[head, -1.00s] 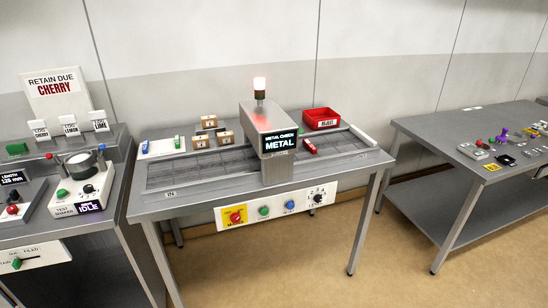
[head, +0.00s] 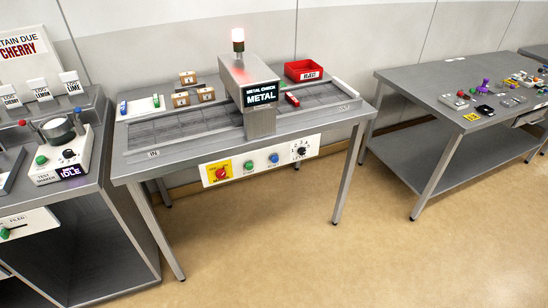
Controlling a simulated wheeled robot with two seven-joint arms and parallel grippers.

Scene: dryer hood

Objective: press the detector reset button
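The metal detector (head: 247,88) stands over the conveyor in the middle of a steel table. Its screen (head: 262,94) reads "METAL CHECK METAL", and the lamp (head: 238,40) on top glows at its upper part. A white control panel (head: 260,160) on the table's front edge carries a red stop button (head: 222,173) on a yellow plate, a green button (head: 249,166), a blue button (head: 274,158) and a black rotary knob (head: 301,150). The labels by the green and blue buttons are too small to read. Neither gripper is in view.
A red packet (head: 292,99) lies on the conveyor right of the detector. A red reject bin (head: 304,71) and several cardboard boxes (head: 207,95) are behind or on the belt. A bench with a test shaker (head: 62,160) stands left. Floor (head: 300,265) in front is clear.

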